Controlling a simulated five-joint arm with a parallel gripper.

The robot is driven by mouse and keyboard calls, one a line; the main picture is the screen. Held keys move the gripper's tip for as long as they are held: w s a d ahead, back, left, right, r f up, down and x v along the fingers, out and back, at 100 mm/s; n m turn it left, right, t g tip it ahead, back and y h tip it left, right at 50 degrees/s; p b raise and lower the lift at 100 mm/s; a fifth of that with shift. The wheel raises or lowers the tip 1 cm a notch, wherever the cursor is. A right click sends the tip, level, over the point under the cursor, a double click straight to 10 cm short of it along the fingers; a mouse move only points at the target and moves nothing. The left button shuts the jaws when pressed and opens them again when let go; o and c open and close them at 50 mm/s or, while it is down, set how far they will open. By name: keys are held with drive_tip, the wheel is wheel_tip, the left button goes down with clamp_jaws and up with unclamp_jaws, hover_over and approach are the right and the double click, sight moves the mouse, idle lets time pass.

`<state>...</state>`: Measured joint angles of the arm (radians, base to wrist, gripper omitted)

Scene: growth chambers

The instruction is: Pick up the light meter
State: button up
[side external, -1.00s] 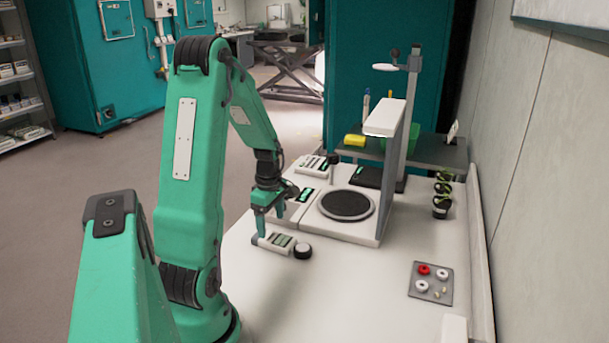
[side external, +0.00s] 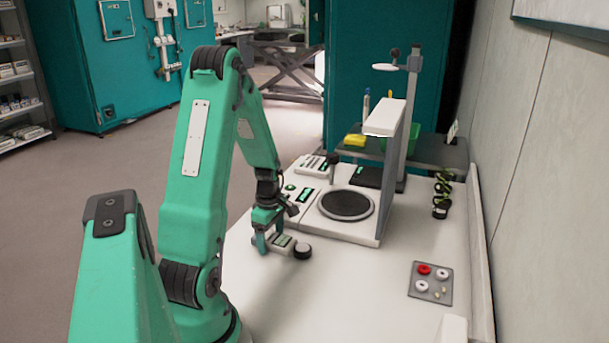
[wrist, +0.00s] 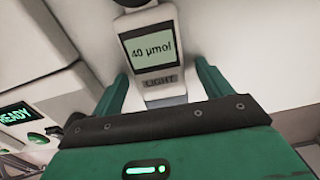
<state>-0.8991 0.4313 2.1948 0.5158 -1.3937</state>
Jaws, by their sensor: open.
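The light meter (side external: 283,243) lies on the white bench top, a pale handheld body with a greenish display and a round dark-and-white sensor head (side external: 303,251) at its right end. In the wrist view the meter (wrist: 154,50) shows "40 µmol" on its display and a "LIGHT" label below. My gripper (side external: 268,236) is low over the meter's left part, pointing down. In the wrist view my gripper (wrist: 163,82) is open, with one finger on each side of the meter's body and gaps visible between. The meter's lower end is hidden behind the gripper body.
A white instrument with a dark round plate (side external: 346,204) and an upright panel stands just behind the meter. A small grey tray (side external: 431,284) with red and white pieces lies to the right. A dark, green-banded object (side external: 441,197) stands by the wall. The front bench is clear.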

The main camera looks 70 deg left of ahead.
sight(271, 236)
drive_tip(key=shift+c, duration=0.2)
drive_tip(key=c, duration=1.2)
drive_tip(key=shift+o, duration=0.2)
drive_tip(key=shift+r, duration=0.25)
drive_tip(key=shift+r, duration=0.85)
wheel_tip(271, 236, up, 2)
drive_tip(key=shift+r, duration=0.15)
drive_tip(key=w+d+r, duration=0.4)
drive_tip(key=d+r, duration=0.2)
drive_tip(key=d, duration=0.5)
drive_tip(key=shift+r, duration=0.3)
drive_tip(key=shift+w, duration=0.15)
